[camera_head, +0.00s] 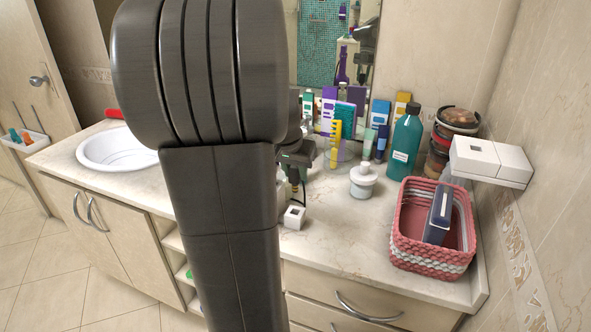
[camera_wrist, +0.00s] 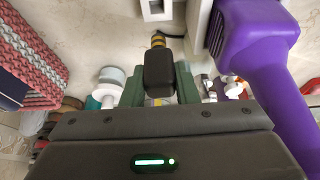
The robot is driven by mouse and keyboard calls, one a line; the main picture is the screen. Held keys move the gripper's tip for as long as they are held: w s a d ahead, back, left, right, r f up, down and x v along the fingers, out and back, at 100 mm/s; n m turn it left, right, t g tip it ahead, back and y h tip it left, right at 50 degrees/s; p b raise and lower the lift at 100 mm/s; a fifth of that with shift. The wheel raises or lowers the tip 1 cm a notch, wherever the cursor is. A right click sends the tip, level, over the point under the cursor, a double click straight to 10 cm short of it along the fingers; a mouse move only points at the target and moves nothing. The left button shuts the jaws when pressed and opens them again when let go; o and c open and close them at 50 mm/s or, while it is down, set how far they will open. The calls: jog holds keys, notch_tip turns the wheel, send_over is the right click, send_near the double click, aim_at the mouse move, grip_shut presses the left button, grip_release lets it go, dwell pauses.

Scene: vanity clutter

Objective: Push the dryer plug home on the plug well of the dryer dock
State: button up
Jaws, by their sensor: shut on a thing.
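My gripper (camera_wrist: 159,90) is shut on the black dryer plug (camera_wrist: 159,73), with a green finger on each side of it. A yellow-and-black striped neck shows at one end of the plug, and a dark cable (camera_wrist: 203,39) lies near it. A white block (camera_wrist: 168,9) with a dark square opening, apparently the plug well, is at the top edge, apart from the plug. In the head view my gripper (camera_head: 295,162) is above and behind a small white block (camera_head: 294,219) with a square opening. The plug's far end is hidden.
A purple hair dryer (camera_wrist: 258,50) is close at the right of the wrist view. A pink basket (camera_head: 410,250), white jar (camera_head: 362,184), teal bottle (camera_head: 404,148) and white wall box (camera_head: 490,160) stand to the right. My arm hides the middle of the counter.

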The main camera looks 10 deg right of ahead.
aim_at(294, 184)
jog(key=shift+f+b, duration=2.4)
jog(key=shift+f, duration=0.5)
jog(key=shift+f+b, duration=1.9)
jog(key=shift+f, duration=0.2)
jog(key=o, duration=1.1)
jog(key=v, duration=1.4)
jog(key=shift+p, duration=0.35)
jog(key=shift+d+f, duration=0.1)
